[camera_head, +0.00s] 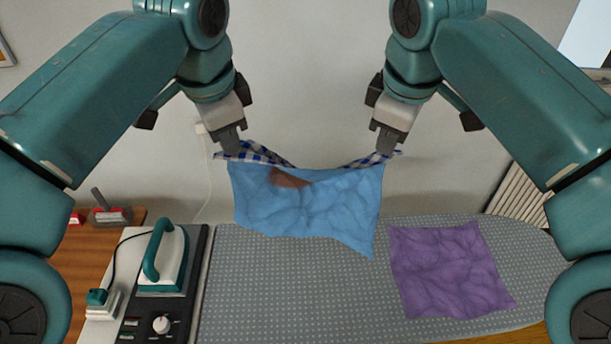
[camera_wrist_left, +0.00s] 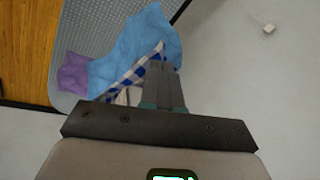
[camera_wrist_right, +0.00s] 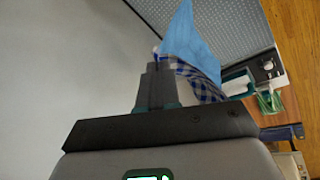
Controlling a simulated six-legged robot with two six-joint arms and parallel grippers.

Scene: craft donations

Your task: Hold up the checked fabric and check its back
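The fabric hangs in the air between my two grippers above the ironing board. Its blue face (camera_head: 310,210) is toward the head camera, with a brown stain (camera_head: 288,179) near its upper middle. The blue-and-white checked side (camera_head: 250,152) shows as a folded strip along the sagging top edge. My left gripper (camera_head: 231,150) is shut on the upper left corner; the checked edge also shows in the left wrist view (camera_wrist_left: 137,72). My right gripper (camera_head: 387,150) is shut on the upper right corner; checks show beside it in the right wrist view (camera_wrist_right: 200,84).
A purple cloth (camera_head: 452,270) lies flat on the right of the grey dotted ironing board (camera_head: 290,290). A teal-and-white iron (camera_head: 165,258) stands on a black rest at the left, beside a wooden table (camera_head: 85,250). A radiator (camera_head: 518,195) is at the right wall.

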